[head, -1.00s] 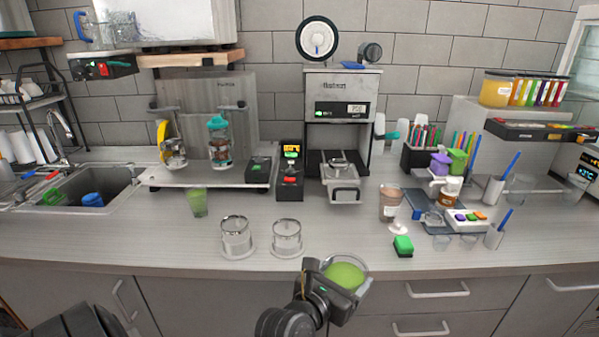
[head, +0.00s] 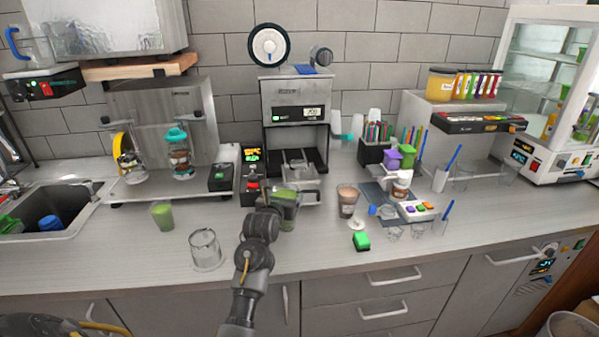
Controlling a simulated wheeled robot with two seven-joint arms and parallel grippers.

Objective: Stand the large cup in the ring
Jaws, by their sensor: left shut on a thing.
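A clear cup with green content (head: 287,208), likely the large cup, is in my left gripper (head: 276,205), which is shut on it. The cup looks upright, just in front of the sealing machine (head: 294,112). The machine's pulled-out tray with its ring (head: 301,178) lies directly behind the cup, and the cup overlaps its front edge in the picture. I cannot tell the gap between them. My right gripper is not in view.
A clear cylindrical holder (head: 205,250) stands on the counter left of my arm. A smaller green cup (head: 162,215) is behind it. A brown cup (head: 348,201) and a green block (head: 361,241) stand to the right. A black control box (head: 251,176) borders the machine's left.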

